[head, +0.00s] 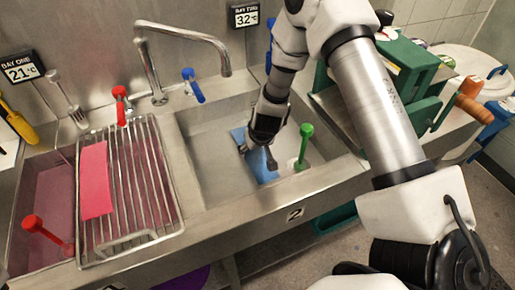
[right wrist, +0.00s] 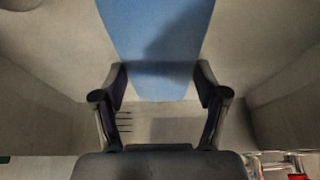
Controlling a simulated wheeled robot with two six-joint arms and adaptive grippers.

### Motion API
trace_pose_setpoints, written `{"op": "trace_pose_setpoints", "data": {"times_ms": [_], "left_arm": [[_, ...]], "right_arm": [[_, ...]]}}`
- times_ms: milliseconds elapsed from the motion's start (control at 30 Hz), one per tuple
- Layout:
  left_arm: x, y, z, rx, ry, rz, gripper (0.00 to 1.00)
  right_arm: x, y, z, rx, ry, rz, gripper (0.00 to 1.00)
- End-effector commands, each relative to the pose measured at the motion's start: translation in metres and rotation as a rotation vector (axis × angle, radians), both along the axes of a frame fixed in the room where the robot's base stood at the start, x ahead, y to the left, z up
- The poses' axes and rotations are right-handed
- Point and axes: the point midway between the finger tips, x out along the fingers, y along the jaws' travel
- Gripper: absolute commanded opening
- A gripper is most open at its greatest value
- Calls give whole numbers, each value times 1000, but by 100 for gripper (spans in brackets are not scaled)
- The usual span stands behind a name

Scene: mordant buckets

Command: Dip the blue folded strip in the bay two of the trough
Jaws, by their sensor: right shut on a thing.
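The blue folded strip (head: 264,174) is inside bay two (head: 212,165) of the steel trough, the basin marked 2 on its front edge. My right gripper (head: 257,154) reaches down into this basin and is shut on the strip. In the right wrist view the strip (right wrist: 160,40) lies between the two fingertips (right wrist: 160,80) and extends upward in the picture. I cannot tell whether its lower end touches the basin floor or any liquid. My left gripper is in neither view.
A green-handled plug (head: 304,146) stands right of the strip. A wire rack (head: 150,185) with a pink strip (head: 95,180) covers part of reddish bay one (head: 40,195) at left. A tap (head: 185,35) rises behind. Green crates (head: 405,65) stand at right.

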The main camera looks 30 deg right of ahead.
Motion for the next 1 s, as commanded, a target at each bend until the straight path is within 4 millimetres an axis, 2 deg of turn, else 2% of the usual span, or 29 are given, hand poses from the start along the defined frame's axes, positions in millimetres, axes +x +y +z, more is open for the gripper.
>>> {"op": "trace_pose_setpoints", "data": {"times_ms": [500, 1000], "left_arm": [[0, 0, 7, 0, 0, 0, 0], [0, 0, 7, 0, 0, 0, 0]], "right_arm": [[-13, -9, 0, 0, 0, -1, 43], [0, 0, 0, 0, 0, -1, 43]]}}
